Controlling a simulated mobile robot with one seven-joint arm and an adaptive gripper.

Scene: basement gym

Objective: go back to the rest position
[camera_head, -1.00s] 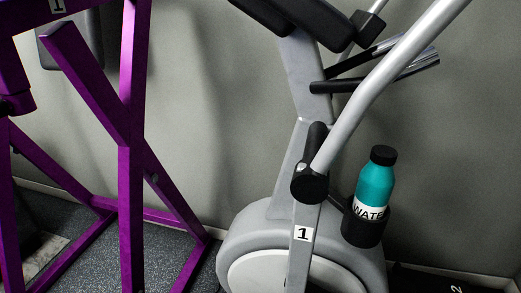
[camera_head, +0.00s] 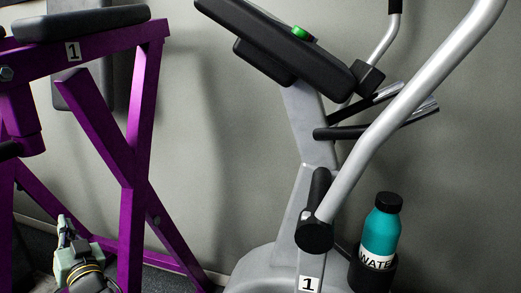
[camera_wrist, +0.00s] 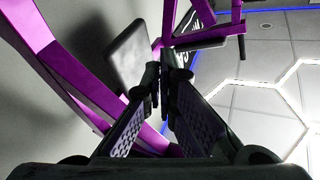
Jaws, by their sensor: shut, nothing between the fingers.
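My gripper (camera_wrist: 165,82) shows in the wrist view with its two dark fingers pointing away from the camera and their tips together. Nothing is held between them. The fingers point up toward a purple gym frame and a dark pad. In the head view, a pale green and black part of my arm shows at the lower left, in front of the purple frame. The fingertips cannot be made out there.
The purple frame (camera_head: 131,215) stands at the left with a black pad (camera_head: 82,22). A grey exercise machine (camera_head: 306,215) fills the centre and right. It carries a console (camera_head: 275,42) with a small green object (camera_head: 300,32) and a teal bottle (camera_head: 381,232) in a holder.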

